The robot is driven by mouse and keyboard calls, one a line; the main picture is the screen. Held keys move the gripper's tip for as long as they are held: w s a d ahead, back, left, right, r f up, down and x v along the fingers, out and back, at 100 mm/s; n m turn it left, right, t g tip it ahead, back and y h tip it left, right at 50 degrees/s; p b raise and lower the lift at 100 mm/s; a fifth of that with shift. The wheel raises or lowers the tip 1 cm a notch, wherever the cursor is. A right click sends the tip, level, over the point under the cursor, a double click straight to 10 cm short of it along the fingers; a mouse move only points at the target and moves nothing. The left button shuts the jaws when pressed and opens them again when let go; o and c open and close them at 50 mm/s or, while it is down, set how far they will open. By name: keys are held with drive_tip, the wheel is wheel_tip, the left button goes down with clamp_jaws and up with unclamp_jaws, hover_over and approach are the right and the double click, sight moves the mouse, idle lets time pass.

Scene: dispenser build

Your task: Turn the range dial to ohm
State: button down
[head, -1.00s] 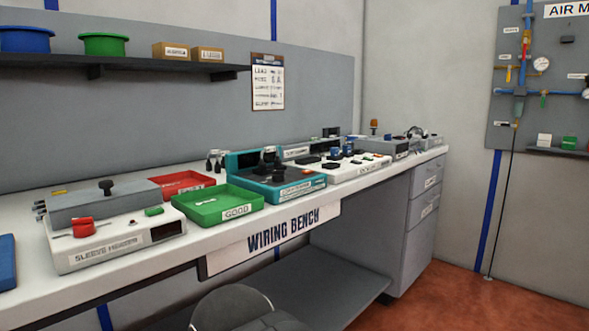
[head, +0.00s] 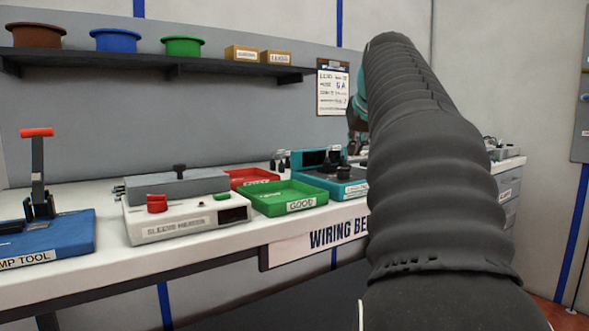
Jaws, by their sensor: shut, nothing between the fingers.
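A teal bench device (head: 320,185) stands on the wiring bench, right of the green tray, with a raised back panel and dark knob-like parts (head: 336,172) on top. Its label and any dial markings are too small to read, and my arm covers its right side. I cannot tell which part is the range dial or where it points. My arm rises across the right half of the view. My gripper (head: 354,128) shows only in part, dark, beside the arm and above the teal device, apart from it. Its fingertips are mostly hidden.
A sleeve heater (head: 185,215) with a red knob, a red tray (head: 248,176) and a green GOOD tray (head: 268,206) stand left of the teal device. A blue tool base (head: 70,238) with an upright red-handled lever is at far left. A shelf (head: 150,62) hangs above.

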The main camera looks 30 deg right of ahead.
sight(341, 172)
drive_tip(key=b+x, duration=0.1)
drive_tip(key=x, duration=0.9)
drive_tip(key=shift+s+d, duration=0.1)
drive_tip(key=shift+d, duration=0.05)
drive_tip(key=shift+w+d, duration=0.3)
drive_tip(key=shift+w, duration=0.2)
drive_tip(key=shift+w+d, duration=0.25)
drive_tip(key=shift+w, duration=0.3)
drive_tip(key=shift+w+d+p, duration=0.3)
drive_tip(key=shift+w+d, duration=0.05)
drive_tip(key=shift+w, duration=0.45)
drive_tip(key=shift+d+r, duration=0.1)
drive_tip(key=shift+r, duration=0.05)
